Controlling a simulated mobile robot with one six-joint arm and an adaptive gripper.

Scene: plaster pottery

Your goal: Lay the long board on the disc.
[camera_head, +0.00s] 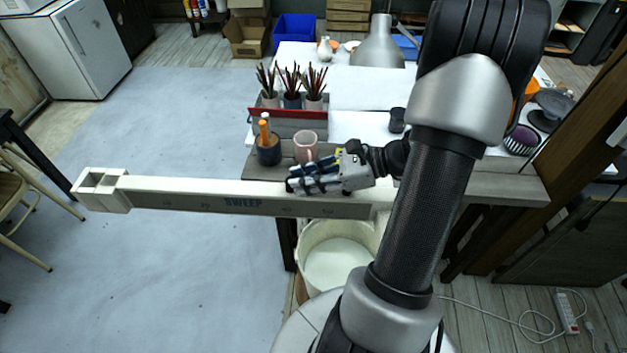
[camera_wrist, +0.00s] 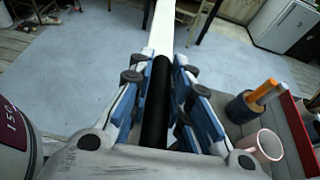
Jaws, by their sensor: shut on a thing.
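The long board (camera_head: 225,200) is a pale beam with a grey face marked "SWEEP" and a box-like frame at its left end. My gripper (camera_head: 315,180) is shut on it near its right part. The board reaches far left beyond the table, over the floor, roughly level. In the wrist view, my gripper (camera_wrist: 160,100) has its blue-padded fingers on both sides of a black bar, and the white board (camera_wrist: 162,30) runs away beyond them. I cannot clearly identify the disc; a dark round piece (camera_head: 552,108) sits at the table's right.
A bucket (camera_head: 335,262) of white material stands below the board. A pink cup (camera_head: 306,146) and a dark pot (camera_head: 268,150) with orange-handled tools stand close behind it. Brush pots (camera_head: 292,100) stand farther back. The floor (camera_head: 150,275) at left is clear.

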